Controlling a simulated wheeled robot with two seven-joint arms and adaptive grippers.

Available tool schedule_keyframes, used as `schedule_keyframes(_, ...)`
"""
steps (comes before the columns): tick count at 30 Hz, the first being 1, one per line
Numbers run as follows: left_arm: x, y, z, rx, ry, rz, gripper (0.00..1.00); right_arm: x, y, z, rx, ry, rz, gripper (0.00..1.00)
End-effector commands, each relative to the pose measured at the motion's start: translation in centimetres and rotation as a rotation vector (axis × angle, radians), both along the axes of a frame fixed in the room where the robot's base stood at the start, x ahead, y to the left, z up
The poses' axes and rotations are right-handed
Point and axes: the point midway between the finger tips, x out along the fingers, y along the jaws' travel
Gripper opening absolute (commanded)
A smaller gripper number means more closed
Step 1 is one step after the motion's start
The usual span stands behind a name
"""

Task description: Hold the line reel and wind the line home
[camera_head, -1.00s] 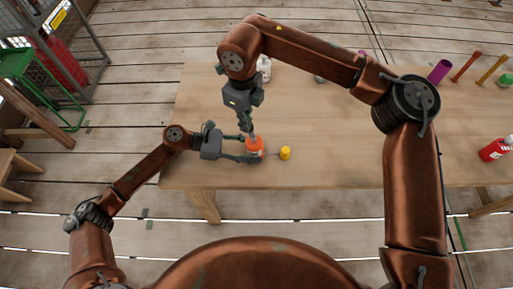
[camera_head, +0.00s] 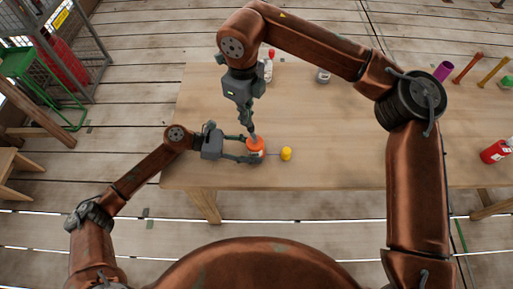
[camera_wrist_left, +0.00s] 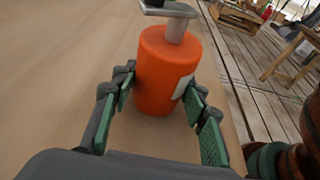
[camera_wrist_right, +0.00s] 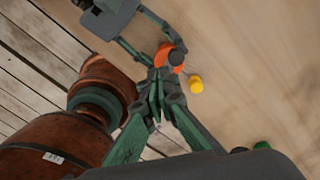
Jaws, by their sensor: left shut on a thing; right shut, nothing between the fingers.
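The orange line reel (camera_head: 255,147) stands upright near the front left of the table. It also shows in the left wrist view (camera_wrist_left: 160,72), with a white label and a grey post with a crank on top. My left gripper (camera_head: 250,155) is shut on the reel's sides. My right gripper (camera_head: 252,138) points down at the reel's top, fingers together with nothing between them; in the right wrist view (camera_wrist_right: 162,82) its tips are close to the crank knob. Whether they touch it I cannot tell. A yellow float (camera_head: 286,154) lies just right of the reel, with a thin line between them.
The wooden table (camera_head: 350,150) is mostly clear to the right. A grey jar (camera_head: 323,76) and a red-topped bottle (camera_head: 268,68) stand at the back. A red bottle (camera_head: 495,151) and a purple tube (camera_head: 443,71) are at the right.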

Motion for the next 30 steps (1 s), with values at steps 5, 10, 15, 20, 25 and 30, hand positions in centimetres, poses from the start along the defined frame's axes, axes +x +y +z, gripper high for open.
schedule_keyframes(5, 0.0, 0.0, 0.1, -0.001, -0.001, 0.000, 0.28, -0.4, 0.2, 1.2, -0.002, -0.005, -0.178, 0.00)
schedule_keyframes(10, 0.0, 0.0, 0.1, -0.001, 0.000, 0.000, 0.27, -0.9, 0.4, 2.4, -0.002, -0.004, -0.390, 0.00)
schedule_keyframes(15, 0.0, 0.0, 0.1, -0.001, 0.000, 0.000, 0.27, -1.1, 0.4, 2.7, -0.002, -0.002, -0.497, 0.00)
schedule_keyframes(20, 0.0, 0.0, 0.1, -0.001, 0.000, 0.000, 0.27, -1.2, 0.5, 1.5, -0.002, 0.000, -0.508, 0.00)
schedule_keyframes(25, 0.0, 0.0, 0.1, -0.001, 0.000, 0.000, 0.27, -1.2, 0.4, -0.7, -0.003, 0.001, -0.506, 0.00)
schedule_keyframes(30, 0.0, 0.0, 0.1, -0.001, 0.000, 0.000, 0.27, -1.2, 0.5, -2.4, -0.001, 0.000, -0.505, 0.00)
